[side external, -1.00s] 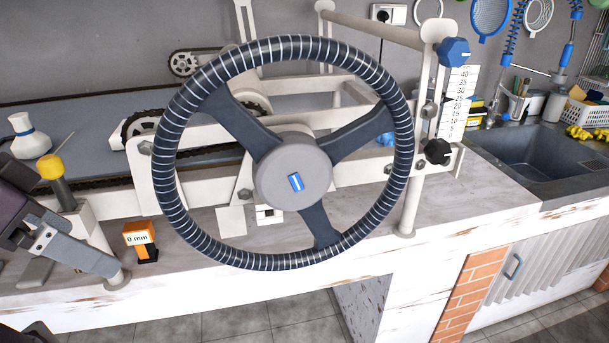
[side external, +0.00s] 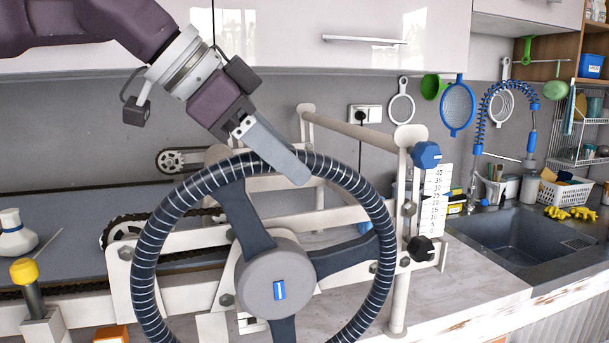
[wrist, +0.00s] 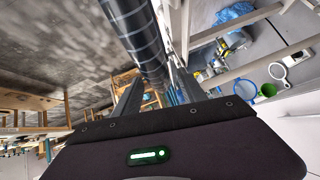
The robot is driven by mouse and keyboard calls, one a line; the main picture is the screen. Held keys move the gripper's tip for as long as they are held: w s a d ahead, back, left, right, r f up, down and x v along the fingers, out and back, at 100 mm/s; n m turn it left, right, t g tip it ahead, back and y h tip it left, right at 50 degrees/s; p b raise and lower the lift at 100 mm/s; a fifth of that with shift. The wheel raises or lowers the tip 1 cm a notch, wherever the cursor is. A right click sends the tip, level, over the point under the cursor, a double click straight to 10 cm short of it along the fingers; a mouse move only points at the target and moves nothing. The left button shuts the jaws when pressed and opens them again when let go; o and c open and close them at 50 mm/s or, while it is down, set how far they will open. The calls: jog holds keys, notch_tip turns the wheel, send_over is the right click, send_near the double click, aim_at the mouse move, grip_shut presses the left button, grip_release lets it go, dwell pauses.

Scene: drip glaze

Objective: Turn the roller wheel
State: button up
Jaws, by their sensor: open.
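The roller wheel (side external: 149,249) is a large dark blue rim with white stripes, dark spokes and a grey hub (side external: 275,278) with an upright blue mark. Its lower part is cut off by the side view's bottom edge. My gripper (side external: 297,172) reaches down from the upper left to the top of the rim. In the wrist view, the striped rim (wrist: 139,38) runs to the gap between the spread fingers of my gripper (wrist: 157,84). The fingers are open. One finger hides part of the rim in the side view; contact cannot be told.
Behind the wheel stands the white roller frame (side external: 398,290) with a blue knob (side external: 426,154), a black knob (side external: 420,249) and a scale (side external: 434,205). A white bottle (side external: 16,238) and a yellow-topped post (side external: 28,285) are at left. A sink (side external: 515,245) is at right.

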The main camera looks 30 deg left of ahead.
jog(key=x, duration=0.4)
jog(key=shift+w+f, duration=0.1)
grip_shut()
dwell(1.3)
